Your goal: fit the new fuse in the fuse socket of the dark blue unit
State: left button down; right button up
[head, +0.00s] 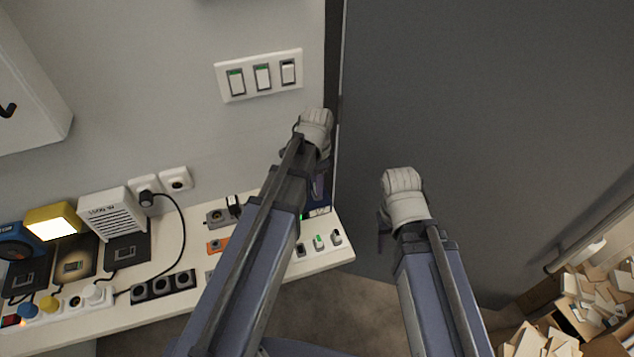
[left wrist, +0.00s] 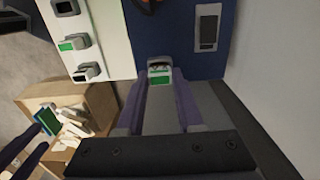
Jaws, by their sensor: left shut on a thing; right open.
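The dark blue unit (left wrist: 183,42) fills the upper middle of the left wrist view. In the head view it is mostly hidden behind my left arm. My left gripper (left wrist: 160,88) is shut on a small piece with a green face and pale edges, apparently the fuse (left wrist: 160,76). It is at the unit's near edge, in front of a small pale and dark fitting. I cannot tell whether they touch, and the fuse socket is not clearly seen. In the head view my left gripper (head: 318,186) is over the worktop's right end. My right gripper (head: 381,238) is open and empty, off the worktop.
The white worktop (head: 215,277) holds rocker switches (head: 318,243), sockets, a power strip (head: 60,308) and a yellow lamp (head: 52,220). A wall switch panel (head: 259,75) is above. Cartons (head: 590,300) stand on the floor at right. A dark grey panel (head: 480,120) stands behind my right arm.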

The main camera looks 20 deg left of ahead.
pick_arm(q)
jog(key=shift+f+b, duration=0.3)
jog(key=shift+f, duration=0.05)
dwell(0.4)
jog(key=shift+c, duration=2.3)
grip_release()
jog(key=shift+r, duration=0.2)
notch_tip(320, 180, up, 8)
jog(key=p, duration=0.8)
jog(key=shift+f, duration=0.25)
